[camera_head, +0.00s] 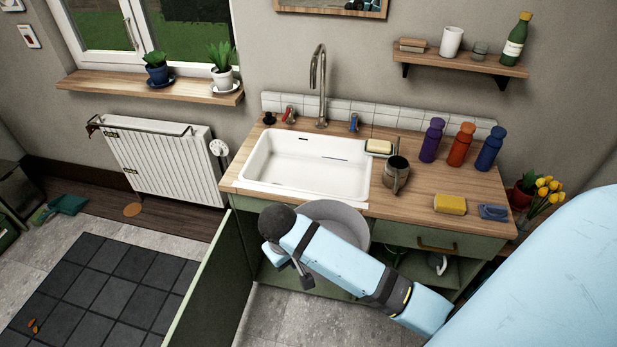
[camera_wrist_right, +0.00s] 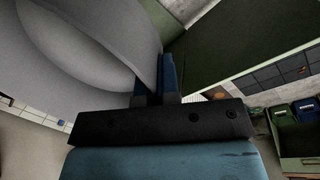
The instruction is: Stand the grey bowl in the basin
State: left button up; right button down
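The grey bowl (camera_head: 338,217) is in front of the counter edge, just below and right of the basin, partly hidden behind my right arm. In the right wrist view the bowl (camera_wrist_right: 85,60) fills the upper left, tilted. My right gripper (camera_wrist_right: 158,78) has its blue fingers closed on the bowl's rim. The white basin (camera_head: 308,165) is set in the wooden counter and is empty. My left gripper is not in view.
A tap (camera_head: 319,85) stands behind the basin. A grey-brown mug (camera_head: 396,175) and a sponge on a dish (camera_head: 379,147) stand at its right. Several bottles (camera_head: 460,145) are farther right. A green cabinet door (camera_head: 225,285) hangs open below.

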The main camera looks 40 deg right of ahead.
aim_at(326, 190)
jog(key=i+j+u, duration=0.4)
jog(key=j, duration=0.2)
jog(key=i+j+u, duration=0.15)
jog(key=j+u, duration=0.25)
jog(key=i+j+u, duration=0.25)
jog(key=u, duration=0.2)
jog(key=i+j+u, duration=0.55)
jog(key=i+j, duration=0.15)
jog(key=i, duration=0.15)
jog(key=i+z, duration=0.6)
jog(key=z, duration=0.15)
jog(key=i+z, duration=0.35)
jog(key=i+l+z, duration=0.1)
jog(key=i+z, duration=0.4)
jog(key=z, duration=0.25)
jog(key=i+z, duration=0.35)
jog(key=i+l+z, duration=0.15)
jog(key=i+z, duration=0.8)
jog(key=i+l+z, duration=0.2)
jog(key=i+z, duration=0.15)
jog(key=i, duration=0.15)
jog(key=i+l+z, duration=0.1)
jog(key=i+z, duration=0.3)
jog(key=i+l+z, duration=0.3)
jog(key=i+l, duration=0.05)
jog(key=l, duration=0.1)
